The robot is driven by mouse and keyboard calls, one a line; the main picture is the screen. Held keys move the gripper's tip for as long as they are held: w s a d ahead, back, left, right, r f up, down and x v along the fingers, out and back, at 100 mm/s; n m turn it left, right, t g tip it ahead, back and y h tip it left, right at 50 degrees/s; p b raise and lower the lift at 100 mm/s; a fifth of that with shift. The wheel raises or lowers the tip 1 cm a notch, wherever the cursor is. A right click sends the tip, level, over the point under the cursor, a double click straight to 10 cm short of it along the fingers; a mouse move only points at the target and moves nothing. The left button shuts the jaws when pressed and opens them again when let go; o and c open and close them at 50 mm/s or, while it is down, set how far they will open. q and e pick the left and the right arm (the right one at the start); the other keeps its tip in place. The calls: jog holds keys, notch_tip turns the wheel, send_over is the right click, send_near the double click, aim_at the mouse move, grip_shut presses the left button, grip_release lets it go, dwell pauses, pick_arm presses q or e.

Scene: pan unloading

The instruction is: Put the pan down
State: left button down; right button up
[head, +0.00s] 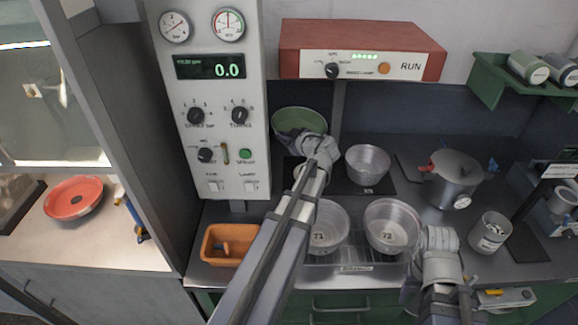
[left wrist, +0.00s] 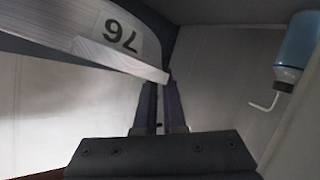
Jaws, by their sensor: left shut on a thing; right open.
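A greenish round pan (head: 299,121) is at the back, in front of the rear wall, beside the instrument column. My left gripper (head: 303,142) is at its near side, with its fingertips hard to make out in the head view. My right gripper (head: 438,285) is open and low at the front right, beside pan 72 (head: 391,228).
Pan 71 (head: 325,228) stands beside pan 72 at the front. Another metal pan (head: 368,166) stands on a dark mat behind. A lidded pot (head: 455,178), a metal cup (head: 489,233) and an orange tray (head: 222,247) stand around. A blue bottle (left wrist: 299,45) shows in the left wrist view.

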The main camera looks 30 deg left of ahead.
pick_arm(q)
jog(key=s+d+f+n+g, duration=0.3)
jog(key=s+d+n+g, duration=0.15)
jog(key=d, duration=0.35)
notch_tip(320, 180, down, 10)
jog(key=b, duration=1)
jog(key=shift+s+a+b, duration=0.1)
jog(key=shift+s+b, duration=0.05)
jog(key=shift+b, duration=0.2)
jog(key=shift+r, duration=0.15)
pick_arm(e)
notch_tip(320, 180, down, 10)
jog(key=shift+w+a+f, duration=0.2)
jog(key=shift+w+a, duration=0.1)
jog(key=shift+a, duration=0.05)
jog(key=shift+f, duration=0.1)
pick_arm(q)
jog(key=c, duration=1.5)
grip_release()
jog(key=shift+f, duration=0.2)
jog(key=o, duration=0.5)
jog(key=shift+r, duration=0.1)
